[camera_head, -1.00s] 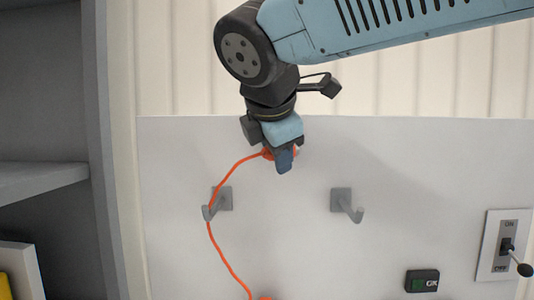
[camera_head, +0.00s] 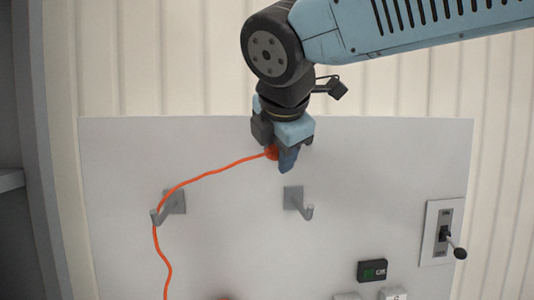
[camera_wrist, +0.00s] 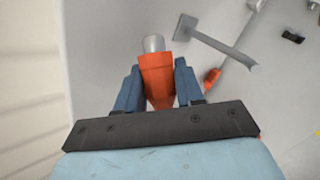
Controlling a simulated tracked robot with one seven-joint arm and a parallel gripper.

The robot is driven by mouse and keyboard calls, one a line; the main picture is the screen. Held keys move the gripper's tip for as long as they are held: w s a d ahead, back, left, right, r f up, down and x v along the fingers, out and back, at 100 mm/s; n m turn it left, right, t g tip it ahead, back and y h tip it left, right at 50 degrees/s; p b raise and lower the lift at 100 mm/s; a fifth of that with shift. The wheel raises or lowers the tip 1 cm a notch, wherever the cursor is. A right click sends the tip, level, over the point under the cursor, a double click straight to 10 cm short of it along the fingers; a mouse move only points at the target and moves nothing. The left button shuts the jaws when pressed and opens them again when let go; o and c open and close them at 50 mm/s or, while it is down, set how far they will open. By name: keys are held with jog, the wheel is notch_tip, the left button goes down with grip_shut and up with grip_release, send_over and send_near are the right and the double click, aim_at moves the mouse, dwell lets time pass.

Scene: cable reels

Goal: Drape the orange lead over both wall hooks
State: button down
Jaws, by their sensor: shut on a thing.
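The orange lead (camera_head: 213,173) runs from my gripper (camera_head: 286,160) down to the left wall hook (camera_head: 172,203). It passes over that hook's arm and hangs below it on the left. My gripper is shut on the lead's orange plug end, which shows between the blue fingers in the wrist view (camera_wrist: 157,75) with a grey tip pointing away. The right wall hook (camera_head: 297,201) is bare. My gripper is above it and slightly left, apart from it. One hook also shows ahead and to the right in the wrist view (camera_wrist: 215,42).
A switch plate with a lever (camera_head: 443,232) is on the panel at right. A small dark box with a green face (camera_head: 372,270) sits below the right hook. A grey shelf unit (camera_head: 30,100) stands at far left. A second orange piece (camera_wrist: 212,76) shows in the wrist view.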

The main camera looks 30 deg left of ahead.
jog(key=shift+w+d+f, duration=1.55)
jog(key=shift+w+d, duration=2.8)
jog(key=shift+d, duration=0.85)
jog(key=shift+w+d+f, duration=0.1)
jog(key=shift+f, duration=3.2)
jog(key=shift+w+d+f, duration=0.1)
jog(key=shift+f, duration=3.25)
jog(key=shift+w+d+f, duration=0.1)
jog(key=shift+f, duration=3.2)
jog(key=c, duration=0.6)
grip_release()
jog(key=shift+o, duration=0.3)
